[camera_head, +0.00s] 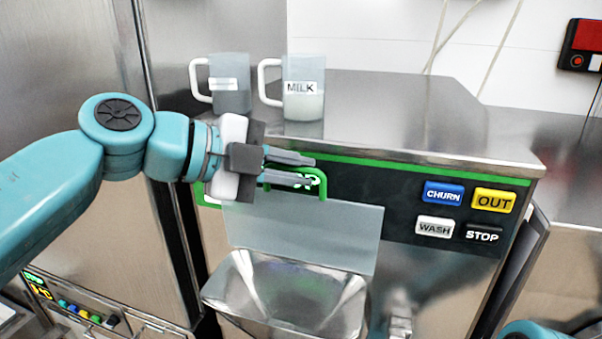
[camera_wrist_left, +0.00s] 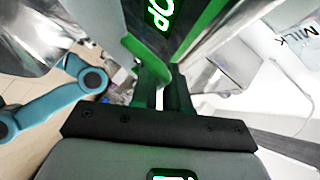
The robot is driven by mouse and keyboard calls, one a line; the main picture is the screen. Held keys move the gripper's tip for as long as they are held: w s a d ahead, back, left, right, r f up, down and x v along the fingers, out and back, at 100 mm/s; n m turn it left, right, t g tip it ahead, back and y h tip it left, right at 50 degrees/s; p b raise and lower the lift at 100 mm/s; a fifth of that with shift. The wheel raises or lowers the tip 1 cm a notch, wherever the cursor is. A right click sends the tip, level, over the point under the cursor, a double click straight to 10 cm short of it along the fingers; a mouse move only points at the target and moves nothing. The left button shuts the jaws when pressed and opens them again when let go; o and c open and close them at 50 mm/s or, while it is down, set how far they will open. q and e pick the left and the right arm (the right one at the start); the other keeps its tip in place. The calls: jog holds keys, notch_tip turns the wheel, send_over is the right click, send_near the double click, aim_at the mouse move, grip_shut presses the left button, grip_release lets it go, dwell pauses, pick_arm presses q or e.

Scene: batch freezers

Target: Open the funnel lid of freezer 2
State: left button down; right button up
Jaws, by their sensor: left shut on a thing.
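The funnel lid (camera_head: 330,235) is a translucent grey panel standing raised and steeply tilted at the back of the metal funnel (camera_head: 285,296). The funnel mouth below it is uncovered. The lid's green handle (camera_head: 324,188) is at its upper edge, partly hidden by my gripper. My left gripper (camera_head: 312,172) reaches in from the left and is shut on this handle. In the left wrist view the fingers (camera_wrist_left: 162,92) are close together, with green behind them. My right gripper is out of view.
Two mugs stand on the freezer top, a grey one (camera_head: 231,85) and one labelled MILK (camera_head: 304,90). The front panel has the buttons CHURN (camera_head: 443,193), OUT (camera_head: 493,200), WASH (camera_head: 434,227) and STOP (camera_head: 482,235). A red wall box (camera_head: 580,46) hangs at right.

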pick_arm(q)
jog(key=shift+w+d+r+g, duration=0.1)
jog(key=shift+w+d+g, duration=0.15)
jog(key=shift+w, duration=0.45)
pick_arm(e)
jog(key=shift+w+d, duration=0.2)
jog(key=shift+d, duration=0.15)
pick_arm(q)
jog(key=shift+n, duration=0.3)
jog(key=c, duration=1.2)
grip_release()
jog(key=shift+c, duration=0.2)
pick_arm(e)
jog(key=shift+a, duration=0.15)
pick_arm(q)
jog(key=v, duration=1.6)
jog(key=shift+r, duration=0.4)
jog(key=shift+s+a, duration=0.1)
jog(key=shift+a, duration=0.05)
